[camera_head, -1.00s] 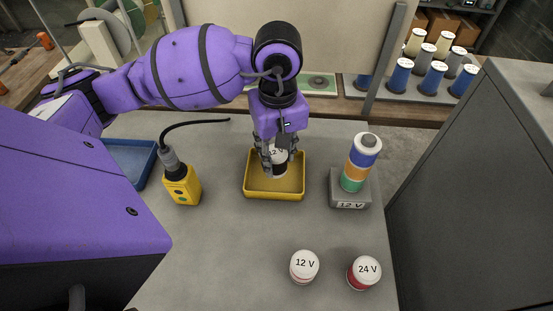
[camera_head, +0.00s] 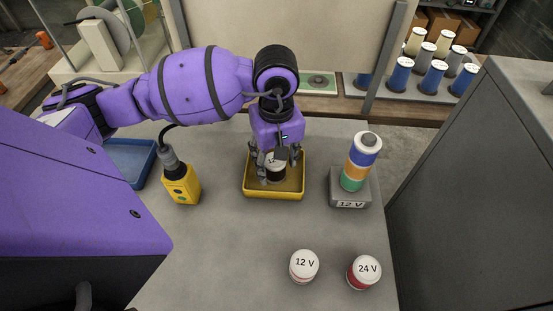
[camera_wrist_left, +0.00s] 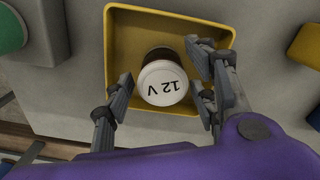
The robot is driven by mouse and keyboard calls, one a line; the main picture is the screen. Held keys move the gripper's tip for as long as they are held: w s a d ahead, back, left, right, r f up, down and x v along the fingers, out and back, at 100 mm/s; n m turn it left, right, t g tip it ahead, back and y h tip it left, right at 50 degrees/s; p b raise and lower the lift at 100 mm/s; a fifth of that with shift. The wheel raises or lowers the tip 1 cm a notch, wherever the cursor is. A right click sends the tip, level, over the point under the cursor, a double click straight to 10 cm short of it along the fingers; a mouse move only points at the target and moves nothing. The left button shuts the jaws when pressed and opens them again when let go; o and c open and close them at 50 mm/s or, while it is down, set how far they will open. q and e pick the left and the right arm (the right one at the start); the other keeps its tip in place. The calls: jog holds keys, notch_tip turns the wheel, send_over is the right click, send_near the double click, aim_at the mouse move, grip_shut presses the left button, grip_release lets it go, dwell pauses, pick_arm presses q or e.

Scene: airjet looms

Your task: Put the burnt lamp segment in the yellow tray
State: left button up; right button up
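The burnt lamp segment, dark-sided with a white top marked 12 V (camera_wrist_left: 163,84), sits upright inside the yellow tray (camera_wrist_left: 170,13). In the head view the segment (camera_head: 274,174) is partly hidden by my left gripper (camera_head: 274,172). The tray (camera_head: 275,194) stands on the grey table. In the left wrist view my left gripper (camera_wrist_left: 162,90) has its fingers spread on both sides of the segment, with gaps between. My right gripper is not in view.
A lamp stack (camera_head: 361,163) on a 12 V base stands right of the tray. A yellow control box (camera_head: 182,187) and blue tray (camera_head: 130,162) are to the left. White-topped 12 V (camera_head: 304,266) and 24 V (camera_head: 364,272) segments stand in front.

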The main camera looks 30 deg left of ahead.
pick_arm(q)
notch_tip(320, 180, up, 12)
jog(key=shift+r, duration=0.2)
dwell(0.9)
jog(key=shift+s, duration=0.1)
